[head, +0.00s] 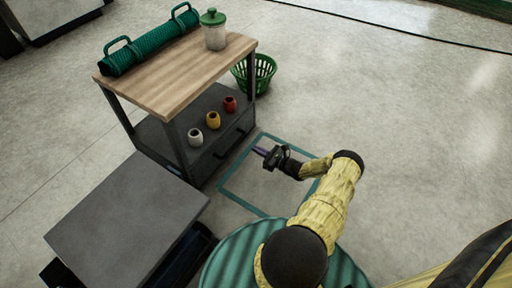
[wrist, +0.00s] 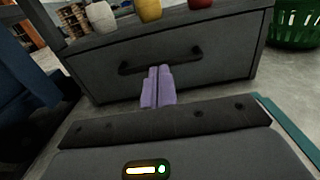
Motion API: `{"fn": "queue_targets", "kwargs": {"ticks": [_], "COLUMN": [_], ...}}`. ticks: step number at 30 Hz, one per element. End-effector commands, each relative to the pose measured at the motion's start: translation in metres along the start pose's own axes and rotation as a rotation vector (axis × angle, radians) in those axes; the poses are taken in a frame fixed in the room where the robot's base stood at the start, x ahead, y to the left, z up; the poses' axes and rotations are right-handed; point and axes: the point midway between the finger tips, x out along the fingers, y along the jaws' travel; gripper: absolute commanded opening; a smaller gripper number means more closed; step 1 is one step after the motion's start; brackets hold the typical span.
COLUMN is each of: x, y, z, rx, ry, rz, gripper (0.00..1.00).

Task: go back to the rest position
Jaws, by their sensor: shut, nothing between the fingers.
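My gripper (head: 262,152) is at the end of my outstretched arm, above the floor near a green square outline. In the wrist view its purple fingers (wrist: 157,86) are together, with nothing between them. They point toward the drawer front of a dark cabinet (wrist: 200,68) with a black handle. The drawer looks closed. In the head view the fingers are apart from the cabinet front, with a gap between them.
A green basket (head: 265,72) stands behind. A grey table (head: 125,215) is at lower left. Floor at right is clear.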

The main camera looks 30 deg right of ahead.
Motion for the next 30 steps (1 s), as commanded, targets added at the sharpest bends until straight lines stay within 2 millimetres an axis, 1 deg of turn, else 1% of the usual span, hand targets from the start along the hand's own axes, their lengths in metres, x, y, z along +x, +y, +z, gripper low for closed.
{"fn": "queue_targets", "kwargs": {"ticks": [11,14,17,20,24,27,30], "x": [-0.002,0.002,0.012,0.026,0.044,0.051,0.054], "y": [-0.002,0.001,0.010,0.030,0.065,0.089,0.112], "z": [0.000,0.005,0.020,0.044,0.081,0.105,0.130], "rx": [0.000,-0.011,-0.048,-0.113,-0.236,-0.331,-0.430], "ry": [0.000,0.007,0.033,0.079,0.162,0.220,0.274], "rz": [-0.004,0.017,0.084,0.202,0.404,0.543,0.676], "gripper": [0.00,0.00,0.00,0.00,0.00,0.00,0.00]}}
